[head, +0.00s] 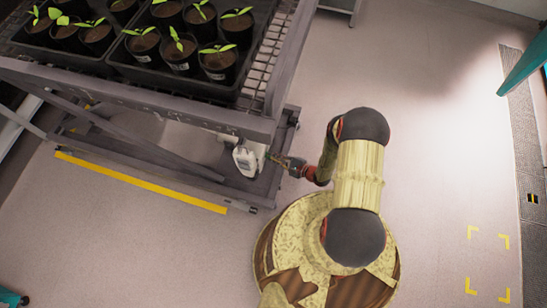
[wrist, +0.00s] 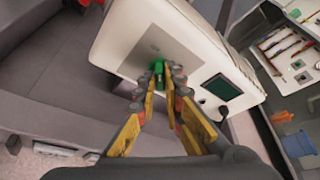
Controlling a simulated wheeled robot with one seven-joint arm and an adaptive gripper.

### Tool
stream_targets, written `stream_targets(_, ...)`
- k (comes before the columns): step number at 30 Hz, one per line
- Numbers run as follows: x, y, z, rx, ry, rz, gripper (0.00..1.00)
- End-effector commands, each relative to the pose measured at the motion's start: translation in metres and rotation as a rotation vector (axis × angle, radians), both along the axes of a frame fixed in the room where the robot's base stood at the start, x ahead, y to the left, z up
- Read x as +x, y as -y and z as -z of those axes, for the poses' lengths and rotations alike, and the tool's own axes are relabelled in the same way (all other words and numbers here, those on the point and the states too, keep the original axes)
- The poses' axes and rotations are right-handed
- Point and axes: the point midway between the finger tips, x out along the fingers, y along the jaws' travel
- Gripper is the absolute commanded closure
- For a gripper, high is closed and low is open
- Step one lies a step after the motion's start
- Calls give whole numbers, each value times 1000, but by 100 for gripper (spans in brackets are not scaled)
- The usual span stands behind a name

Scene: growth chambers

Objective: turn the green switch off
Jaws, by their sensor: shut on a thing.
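The green switch (wrist: 158,67) sits on a grey plate on the face of a white box (wrist: 125,35). In the head view, the white box (head: 244,160) is at the lower corner of the plant cart. My gripper (wrist: 162,80) is shut on the green switch, with its yellow fingers on either side of it. The fingers hide part of the switch, and its position is hard to tell. In the head view, my gripper (head: 279,161) reaches the box from the right, and the switch is too small to make out.
The grey cart (head: 130,103) carries black trays of potted seedlings (head: 218,63) above the box. A dark green screen (wrist: 222,88) is beside the switch. Open floor (head: 440,110) lies to the right. A blue bin (wrist: 297,144) shows at right in the wrist view.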

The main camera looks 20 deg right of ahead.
Motion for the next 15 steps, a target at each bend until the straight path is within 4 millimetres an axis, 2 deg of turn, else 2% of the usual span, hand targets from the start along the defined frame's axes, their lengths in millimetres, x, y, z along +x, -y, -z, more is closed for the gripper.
stream_targets(15,-1,-1,1,-53,73,0,100)
